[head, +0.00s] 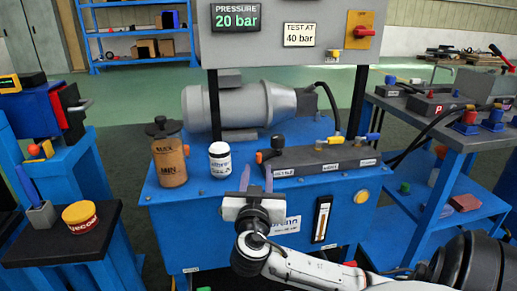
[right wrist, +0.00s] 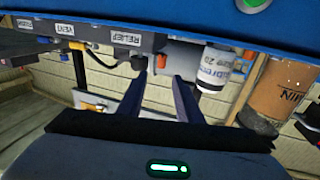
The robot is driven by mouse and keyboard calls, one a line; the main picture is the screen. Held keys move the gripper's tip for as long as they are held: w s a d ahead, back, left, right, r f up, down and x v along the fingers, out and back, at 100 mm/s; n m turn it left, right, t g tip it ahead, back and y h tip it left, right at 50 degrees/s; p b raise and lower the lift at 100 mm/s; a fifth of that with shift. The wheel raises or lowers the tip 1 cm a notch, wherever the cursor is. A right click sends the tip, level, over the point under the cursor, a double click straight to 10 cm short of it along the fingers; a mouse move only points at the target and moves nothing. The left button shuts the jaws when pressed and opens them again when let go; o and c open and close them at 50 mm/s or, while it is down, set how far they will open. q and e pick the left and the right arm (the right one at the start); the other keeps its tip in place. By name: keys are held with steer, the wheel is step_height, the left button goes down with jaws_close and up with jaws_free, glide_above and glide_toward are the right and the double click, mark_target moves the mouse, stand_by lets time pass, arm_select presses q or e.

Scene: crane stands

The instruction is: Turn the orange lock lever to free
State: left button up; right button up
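I cannot tell for sure which part is the orange lock lever. A small orange knob (head: 259,157) sits at the left end of the dark valve block (head: 318,160), beside a black knob (head: 277,142). Another orange piece (head: 35,150) shows on the blue stand at the left. My right gripper (head: 257,178) is open and empty in front of the bench, below the orange knob and the white bottle. In the right wrist view its two fingers (right wrist: 162,92) are apart, and the block's RELIEF end shows inverted beyond them. My left gripper is out of view.
A brown canister (head: 169,160) and a white bottle (head: 220,160) stand on the blue bench left of the block. A yellow lever (head: 335,138) and a blue lever (head: 371,137) rise behind it. The panel above has a red switch (head: 364,31).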

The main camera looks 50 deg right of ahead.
mark_target(259, 158)
steer(key=x, duration=0.3)
steer(key=b+x, duration=0.1)
steer(key=x, duration=0.6)
steer(key=shift+w+a+f+b, duration=0.1)
steer(key=shift+f+b, duration=0.15)
steer(key=shift+b, duration=0.15)
jaws_close()
